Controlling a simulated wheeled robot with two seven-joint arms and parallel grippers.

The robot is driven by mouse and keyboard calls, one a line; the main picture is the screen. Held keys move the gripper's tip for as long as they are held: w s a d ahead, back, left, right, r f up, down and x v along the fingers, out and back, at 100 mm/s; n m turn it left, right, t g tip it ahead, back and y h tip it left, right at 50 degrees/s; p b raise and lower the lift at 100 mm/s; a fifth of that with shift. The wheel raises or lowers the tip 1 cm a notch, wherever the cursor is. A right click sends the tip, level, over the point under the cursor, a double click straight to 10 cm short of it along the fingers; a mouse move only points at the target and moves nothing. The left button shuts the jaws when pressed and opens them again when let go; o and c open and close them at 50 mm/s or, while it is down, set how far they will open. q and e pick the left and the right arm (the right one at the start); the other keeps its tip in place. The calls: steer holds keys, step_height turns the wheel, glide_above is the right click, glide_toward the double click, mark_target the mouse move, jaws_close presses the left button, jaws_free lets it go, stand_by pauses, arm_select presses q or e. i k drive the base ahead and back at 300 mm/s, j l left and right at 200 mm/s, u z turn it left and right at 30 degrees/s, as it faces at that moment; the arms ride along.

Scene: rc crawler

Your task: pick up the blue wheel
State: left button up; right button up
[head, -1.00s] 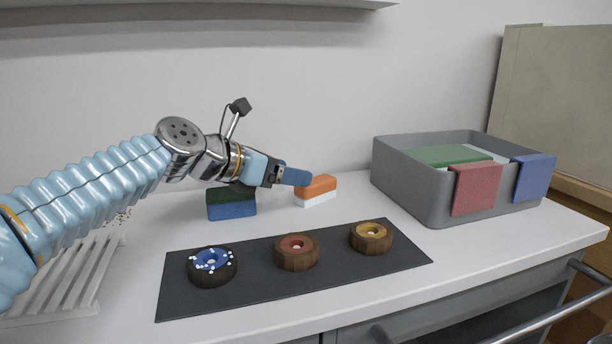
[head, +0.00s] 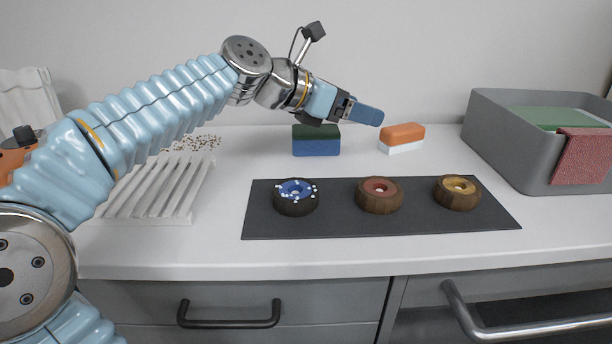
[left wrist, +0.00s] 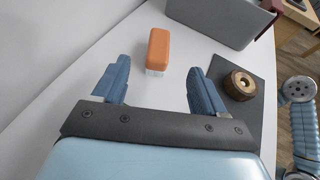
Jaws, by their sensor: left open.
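The blue wheel (head: 297,206) has a dark tyre and a blue hub with white dots. It lies flat at the left end of the black mat (head: 400,224) in the head view and does not show in the left wrist view. My left gripper (head: 367,114) is above the counter, behind and to the right of the blue wheel, apart from it. In the left wrist view my left gripper (left wrist: 158,72) has its two blue fingers spread with nothing held. My right gripper does not show.
A red-hubbed wheel (head: 380,197) and a yellow-hubbed wheel (head: 458,194) lie on the mat. Behind are a green-and-blue sponge (head: 316,146) and an orange-and-white block (head: 402,137). A white slatted rack (head: 158,188) stands left, a grey bin (head: 500,140) right.

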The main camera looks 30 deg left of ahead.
mark_target(303, 204)
steer(key=k+j+z, duration=0.1)
steer(key=k+z, duration=0.15)
steer(key=k, duration=0.2)
steer(key=k+z, duration=0.25)
steer(key=k, duration=0.25)
